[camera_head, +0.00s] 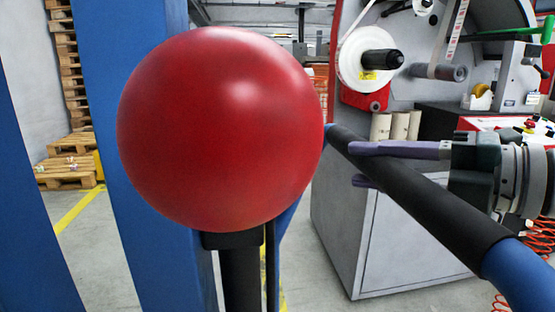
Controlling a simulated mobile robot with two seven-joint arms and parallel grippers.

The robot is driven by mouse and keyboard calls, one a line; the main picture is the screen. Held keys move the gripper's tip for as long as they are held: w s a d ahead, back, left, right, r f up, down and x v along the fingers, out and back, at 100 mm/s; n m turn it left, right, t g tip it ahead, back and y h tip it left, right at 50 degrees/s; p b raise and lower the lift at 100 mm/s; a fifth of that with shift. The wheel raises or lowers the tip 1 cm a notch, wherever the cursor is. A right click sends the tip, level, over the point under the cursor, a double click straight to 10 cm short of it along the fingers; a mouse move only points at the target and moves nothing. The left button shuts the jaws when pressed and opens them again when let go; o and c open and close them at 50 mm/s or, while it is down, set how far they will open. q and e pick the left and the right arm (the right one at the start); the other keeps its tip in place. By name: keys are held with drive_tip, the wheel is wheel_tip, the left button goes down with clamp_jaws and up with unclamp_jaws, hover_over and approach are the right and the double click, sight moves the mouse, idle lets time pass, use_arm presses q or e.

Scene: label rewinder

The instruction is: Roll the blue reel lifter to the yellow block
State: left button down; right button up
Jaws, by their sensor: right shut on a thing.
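The blue reel lifter (118,120) stands close in front of me, with blue uprights and a large red ball (220,130) on a black stem. Its handlebar (430,205), with a black grip and a blue tube end, slants down to the lower right. My right gripper (360,166) comes in from the right and is shut on the black grip, with one purple finger above it and the other partly hidden behind it. A small yellow piece (99,166) shows beside the pallets at left; I cannot tell if it is the yellow block. My left gripper is out of view.
The grey label rewinder (350,235) with a white reel (368,58) stands behind the handlebar at right. Wooden pallets (68,172) stand at the far left. A yellow floor line (78,208) crosses the open grey floor there. Red coiled hose hangs at the right edge.

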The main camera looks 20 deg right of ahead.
clamp_jaws()
idle(0.8)
